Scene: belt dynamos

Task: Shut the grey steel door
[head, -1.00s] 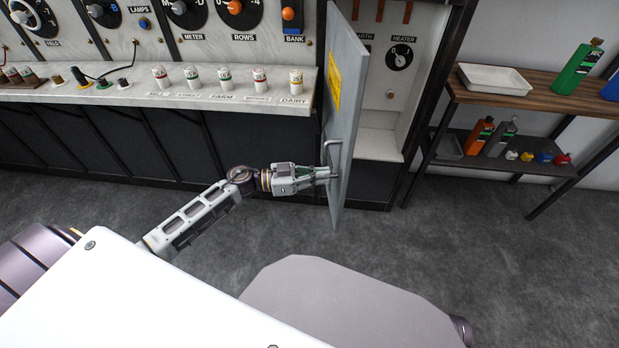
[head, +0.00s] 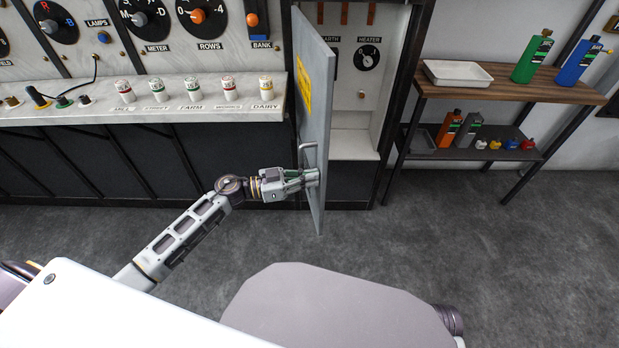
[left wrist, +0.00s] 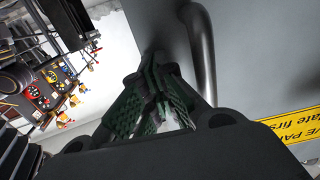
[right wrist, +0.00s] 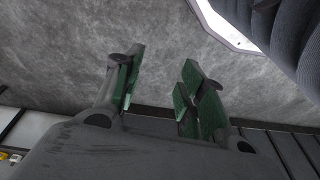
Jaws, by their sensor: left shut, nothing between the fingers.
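The grey steel door (head: 316,130) stands open in the head view, seen nearly edge-on, with a yellow label and a bar handle (head: 306,150) on its left face. My left gripper (head: 308,179) is at that face, just below the handle. In the left wrist view the fingers (left wrist: 155,68) are shut and empty beside the dark handle (left wrist: 204,60), close to the door face (left wrist: 250,60); I cannot tell whether they touch it. My right gripper (right wrist: 158,75) shows only in the right wrist view, open and empty, with floor behind it.
The open cabinet (head: 355,145) with a heater dial lies right of the door. A panel with dials and a ledge (head: 200,112) of several labelled cylinders is on the left. A shelf (head: 500,92) with a white tray and bottles stands right. The grey floor (head: 480,240) in front is clear.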

